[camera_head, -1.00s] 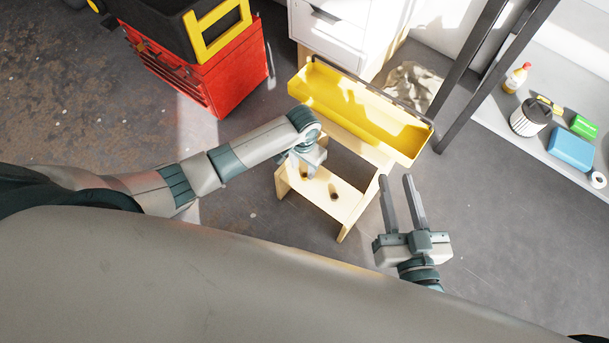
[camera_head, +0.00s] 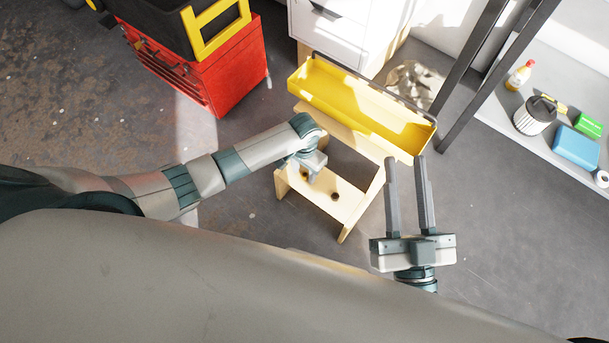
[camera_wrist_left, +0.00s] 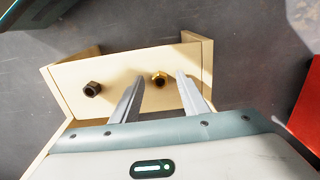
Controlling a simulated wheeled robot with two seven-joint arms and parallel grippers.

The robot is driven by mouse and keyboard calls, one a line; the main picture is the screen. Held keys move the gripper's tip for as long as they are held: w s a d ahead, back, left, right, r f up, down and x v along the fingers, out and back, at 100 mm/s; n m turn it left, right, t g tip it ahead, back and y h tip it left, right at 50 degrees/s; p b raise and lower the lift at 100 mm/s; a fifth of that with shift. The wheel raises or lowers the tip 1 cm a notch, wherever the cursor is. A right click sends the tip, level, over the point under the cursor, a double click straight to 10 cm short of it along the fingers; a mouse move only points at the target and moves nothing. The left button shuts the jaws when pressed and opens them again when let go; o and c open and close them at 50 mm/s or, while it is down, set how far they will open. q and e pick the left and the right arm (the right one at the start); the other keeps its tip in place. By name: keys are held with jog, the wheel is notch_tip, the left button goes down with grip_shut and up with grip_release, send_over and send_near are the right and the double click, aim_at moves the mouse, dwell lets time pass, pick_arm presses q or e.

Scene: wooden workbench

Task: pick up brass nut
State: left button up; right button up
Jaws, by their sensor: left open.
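In the left wrist view the brass nut (camera_wrist_left: 159,79) lies on the pale wooden step (camera_wrist_left: 125,72). It shows between the two fingertips of my open left gripper (camera_wrist_left: 160,83); how far below them it is, I cannot tell. In the head view my left gripper (camera_head: 312,176) hangs over the step and seems to hide the brass nut. A dark nut (camera_wrist_left: 92,89) sits farther left on the step in the wrist view; it also shows in the head view (camera_head: 333,196). My right gripper (camera_head: 407,162) is open and empty, to the right of the wooden stool.
A yellow tray (camera_head: 352,118) stands on the stool's upper part, just behind my left gripper. A red tool chest (camera_head: 235,70) and a white drawer cabinet (camera_head: 330,35) stand behind. A shelf with several items is at right.

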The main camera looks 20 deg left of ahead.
pick_arm(q)
jog(key=shift+f, duration=0.1)
jog(key=shift+c, duration=0.6)
grip_shut()
